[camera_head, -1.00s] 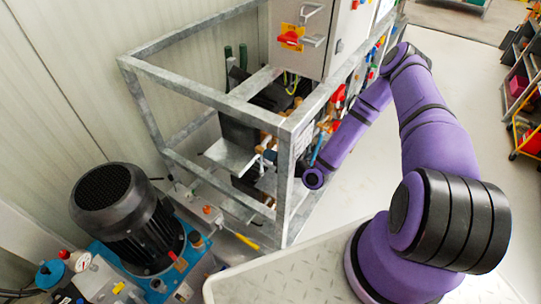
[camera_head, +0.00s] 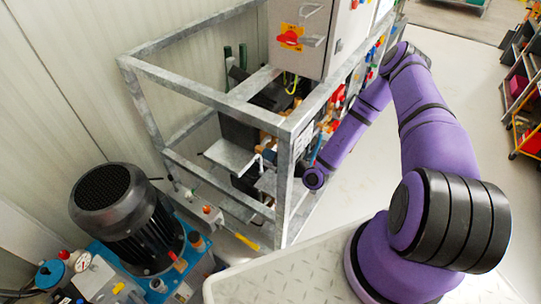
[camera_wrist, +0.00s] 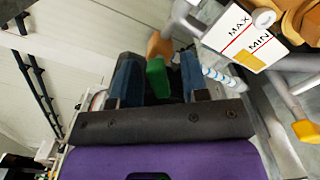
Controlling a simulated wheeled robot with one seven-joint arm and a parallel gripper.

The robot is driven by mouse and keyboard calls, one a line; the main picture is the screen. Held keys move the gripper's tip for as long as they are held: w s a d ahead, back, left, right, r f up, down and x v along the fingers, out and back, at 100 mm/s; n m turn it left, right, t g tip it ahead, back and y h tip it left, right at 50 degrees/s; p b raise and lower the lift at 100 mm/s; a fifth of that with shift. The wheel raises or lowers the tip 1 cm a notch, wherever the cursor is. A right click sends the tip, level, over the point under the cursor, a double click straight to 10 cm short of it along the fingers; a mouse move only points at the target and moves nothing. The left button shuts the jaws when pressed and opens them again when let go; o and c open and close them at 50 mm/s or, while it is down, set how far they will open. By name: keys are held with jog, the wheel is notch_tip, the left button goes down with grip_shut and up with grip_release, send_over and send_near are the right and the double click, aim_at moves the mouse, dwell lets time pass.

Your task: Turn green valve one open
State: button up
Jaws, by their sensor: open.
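The green valve handle (camera_wrist: 157,78) shows in the wrist view, upright between the two fingers of my gripper (camera_wrist: 160,76). The fingers are dark blue-grey and apart, one on each side of the handle. I see a gap on the left side; on the right the handle is close to the finger, and I cannot tell if they touch. An orange-brown fitting (camera_wrist: 159,46) sits just beyond the handle. In the head view my arm reaches down to the near corner of the pump frame; the gripper and the green handle are hidden there.
The galvanised frame (camera_head: 284,190) stands close to my wrist. A grey cabinet with a red switch (camera_head: 289,38) is above it. A black motor (camera_head: 125,215) stands at the lower left. In the wrist view a MAX/MIN label (camera_wrist: 240,38) and pipes are close by on the right.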

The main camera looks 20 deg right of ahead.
jog(key=v, duration=1)
jog(key=shift+s+d, duration=0.2)
jog(key=shift+s, duration=0.1)
